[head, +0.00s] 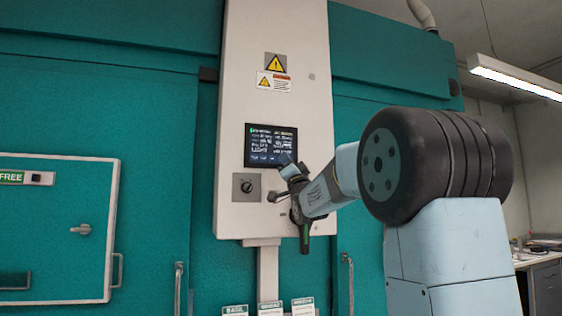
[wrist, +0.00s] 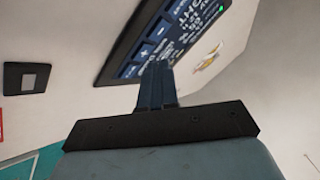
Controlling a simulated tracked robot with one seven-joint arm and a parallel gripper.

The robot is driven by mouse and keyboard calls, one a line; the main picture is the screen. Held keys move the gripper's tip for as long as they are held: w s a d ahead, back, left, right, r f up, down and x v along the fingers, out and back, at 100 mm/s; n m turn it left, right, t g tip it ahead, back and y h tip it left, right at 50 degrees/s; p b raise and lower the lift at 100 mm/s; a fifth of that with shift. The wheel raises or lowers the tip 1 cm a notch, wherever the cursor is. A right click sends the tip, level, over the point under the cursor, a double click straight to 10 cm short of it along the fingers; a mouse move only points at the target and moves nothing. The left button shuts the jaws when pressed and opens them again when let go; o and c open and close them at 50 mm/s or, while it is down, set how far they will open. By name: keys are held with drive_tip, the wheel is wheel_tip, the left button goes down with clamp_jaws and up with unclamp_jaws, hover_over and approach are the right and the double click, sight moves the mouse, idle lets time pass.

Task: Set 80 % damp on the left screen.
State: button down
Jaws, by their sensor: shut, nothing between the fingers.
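The screen (head: 270,146) is a dark panel with white text, set in a tall pale cabinet (head: 275,100). Its text is too small to read in the head view. In the wrist view the screen (wrist: 185,25) is tilted and close, with plus and minus keys on blue buttons near its edge. My gripper (head: 288,168) is shut and empty, with its tips at the lower right of the screen. In the wrist view my gripper's fingers (wrist: 158,70) overlap the screen's near edge; I cannot tell whether they touch it.
A black rotary knob (head: 246,187) on a grey plate sits below the screen. Yellow warning labels (head: 275,63) are above it. Teal walls (head: 130,130) flank the cabinet, with a hatch door (head: 60,225) at left. Several small signs (head: 268,308) stand below.

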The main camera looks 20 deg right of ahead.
idle(0.8)
drive_tip(key=shift+w, duration=0.4)
drive_tip(key=shift+w+r, duration=0.1)
drive_tip(key=shift+w, duration=0.2)
idle(0.7)
drive_tip(key=shift+s, duration=0.75)
drive_tip(key=shift+s, duration=0.1)
drive_tip(key=s, duration=0.4)
drive_tip(key=shift+s, duration=0.4)
idle(0.6)
